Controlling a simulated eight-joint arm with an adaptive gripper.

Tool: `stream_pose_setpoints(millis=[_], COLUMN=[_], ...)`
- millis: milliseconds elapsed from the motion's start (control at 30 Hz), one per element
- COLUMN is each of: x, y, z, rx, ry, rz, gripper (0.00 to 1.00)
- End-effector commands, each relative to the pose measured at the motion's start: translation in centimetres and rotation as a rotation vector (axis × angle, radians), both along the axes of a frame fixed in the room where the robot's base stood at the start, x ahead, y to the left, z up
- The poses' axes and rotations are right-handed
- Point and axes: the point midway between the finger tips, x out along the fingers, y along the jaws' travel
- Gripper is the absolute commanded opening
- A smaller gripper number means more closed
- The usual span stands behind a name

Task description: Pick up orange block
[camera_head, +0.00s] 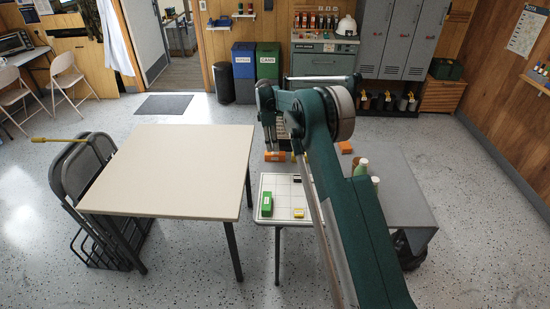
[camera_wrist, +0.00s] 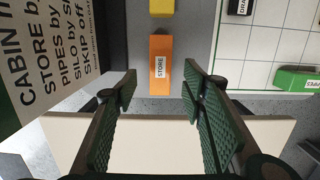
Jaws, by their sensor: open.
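The orange block (camera_wrist: 160,60) has a white label reading STORE in the wrist view. It lies lengthwise between my fingers' lines, near the edge of the grey table (camera_wrist: 190,45). In the head view an orange block (camera_head: 275,156) shows just under my gripper (camera_head: 277,146), partly covered by it. In the wrist view my gripper (camera_wrist: 160,92) is open, with one green padded finger to each side of the block's near end and nothing held. I cannot tell how far above the block the fingers are.
A white gridded board (camera_head: 282,190) holds a green block (camera_head: 267,204), a yellow block (camera_head: 298,213) and a black block (camera_wrist: 240,6). Another yellow block (camera_wrist: 162,7) lies beyond the orange one. A lettered sign (camera_wrist: 45,50) stands close at left. The cream table (camera_head: 170,165) is bare.

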Motion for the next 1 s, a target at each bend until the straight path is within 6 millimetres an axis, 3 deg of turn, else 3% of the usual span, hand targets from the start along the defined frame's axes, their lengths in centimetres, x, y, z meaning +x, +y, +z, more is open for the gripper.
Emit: stream_pose_setpoints(millis=[233,533,1000], x=[0.0,0.0,0.0], y=[0.0,-0.3,-0.4], z=[-0.3,-2.4,-3.0], rx=[0.0,0.0,0.0], ry=[0.0,0.0,0.0], rz=[-0.001,-0.001,-0.001], gripper=[0.41,0.41,0.41])
